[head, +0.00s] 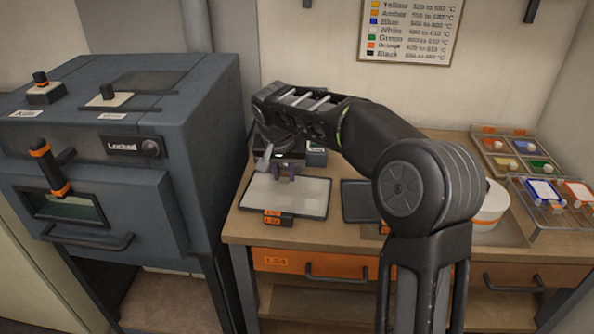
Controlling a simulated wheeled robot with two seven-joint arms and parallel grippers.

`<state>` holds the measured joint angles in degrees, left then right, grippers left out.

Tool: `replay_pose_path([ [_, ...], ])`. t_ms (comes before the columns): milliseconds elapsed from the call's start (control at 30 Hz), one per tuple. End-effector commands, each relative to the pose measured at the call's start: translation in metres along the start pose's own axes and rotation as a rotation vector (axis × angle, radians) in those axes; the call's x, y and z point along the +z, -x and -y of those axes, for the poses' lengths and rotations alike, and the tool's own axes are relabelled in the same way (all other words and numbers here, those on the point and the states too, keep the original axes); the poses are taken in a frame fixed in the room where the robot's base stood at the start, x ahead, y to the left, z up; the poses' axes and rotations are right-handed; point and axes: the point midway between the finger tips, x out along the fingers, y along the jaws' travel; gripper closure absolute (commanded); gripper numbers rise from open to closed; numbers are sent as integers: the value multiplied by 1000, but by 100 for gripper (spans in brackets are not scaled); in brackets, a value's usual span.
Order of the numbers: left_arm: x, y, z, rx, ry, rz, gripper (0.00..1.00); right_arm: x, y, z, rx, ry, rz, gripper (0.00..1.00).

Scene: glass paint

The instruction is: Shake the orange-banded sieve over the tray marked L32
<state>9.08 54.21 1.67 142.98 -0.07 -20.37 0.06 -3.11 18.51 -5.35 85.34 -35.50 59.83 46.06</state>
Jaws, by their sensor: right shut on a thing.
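My right gripper (281,165) is above the back part of a dark-rimmed tray (324,213) with a pale flat sheet or layer in it. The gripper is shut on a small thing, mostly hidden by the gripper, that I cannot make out. Small orange tags (272,217) sit at the tray's front edge; their writing is too small to read surely. A white round vessel (490,207) with a thin orange line stands right of my arm, which hides part of it; I cannot tell whether it is the sieve. My left gripper is out of view.
A second dark tray (358,202) lies partly behind my arm. A blue-grey kiln (190,150) stands left of the workbench (240,222). A colour tray (512,146) and a rack of small pieces (545,200) are at the right. A dark labelled block (317,155) stands behind the gripper.

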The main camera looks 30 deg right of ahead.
Motion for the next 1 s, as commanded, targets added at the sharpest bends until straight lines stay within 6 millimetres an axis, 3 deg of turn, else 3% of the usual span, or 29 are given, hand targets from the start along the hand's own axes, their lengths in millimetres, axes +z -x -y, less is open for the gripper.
replay_pose_path([
  [733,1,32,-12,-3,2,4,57,-7,1,82,-1,2,-1,100],
  [1000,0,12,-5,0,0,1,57,-3,-4,50,-1,-3,-2,100],
])
